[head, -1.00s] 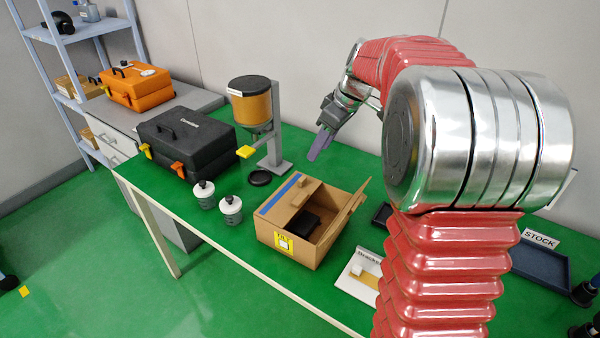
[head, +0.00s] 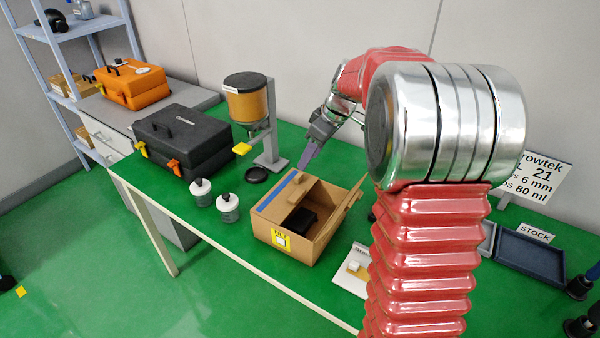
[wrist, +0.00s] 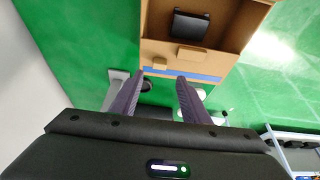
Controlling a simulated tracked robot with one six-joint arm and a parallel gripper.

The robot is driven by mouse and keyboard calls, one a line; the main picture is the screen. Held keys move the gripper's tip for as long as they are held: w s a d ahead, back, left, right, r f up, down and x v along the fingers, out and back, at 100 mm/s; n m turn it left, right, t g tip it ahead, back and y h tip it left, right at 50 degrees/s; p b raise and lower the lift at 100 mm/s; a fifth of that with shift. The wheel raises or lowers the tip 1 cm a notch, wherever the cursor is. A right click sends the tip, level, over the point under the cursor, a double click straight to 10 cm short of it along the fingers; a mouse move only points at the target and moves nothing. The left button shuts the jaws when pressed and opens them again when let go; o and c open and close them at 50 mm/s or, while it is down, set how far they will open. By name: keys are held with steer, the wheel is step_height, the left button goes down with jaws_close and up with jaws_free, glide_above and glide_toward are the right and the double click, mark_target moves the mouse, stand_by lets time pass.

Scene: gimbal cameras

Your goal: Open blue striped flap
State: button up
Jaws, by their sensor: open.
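The cardboard box (head: 285,238) stands on the green table with a yellow label on its front. Its blue striped flap (head: 279,194) is on the box's left side, near the back, with a small cardboard tab on it. In the wrist view the blue stripe (wrist: 205,76) runs across just ahead of the fingers. My gripper (head: 303,166) is above and behind the striped flap, pointing down. In the wrist view my gripper (wrist: 160,76) has its purple fingers apart with nothing held between them. Whether a fingertip touches the flap cannot be told.
A black object (head: 301,220) lies inside the box, and another flap (head: 345,205) stands up at its right. A blue tray (head: 530,262) is far right.

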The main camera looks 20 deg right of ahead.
mark_target(299, 175)
steer(key=x, duration=0.8)
steer(key=shift+f, duration=0.1)
jaws_close()
stand_by(0.4)
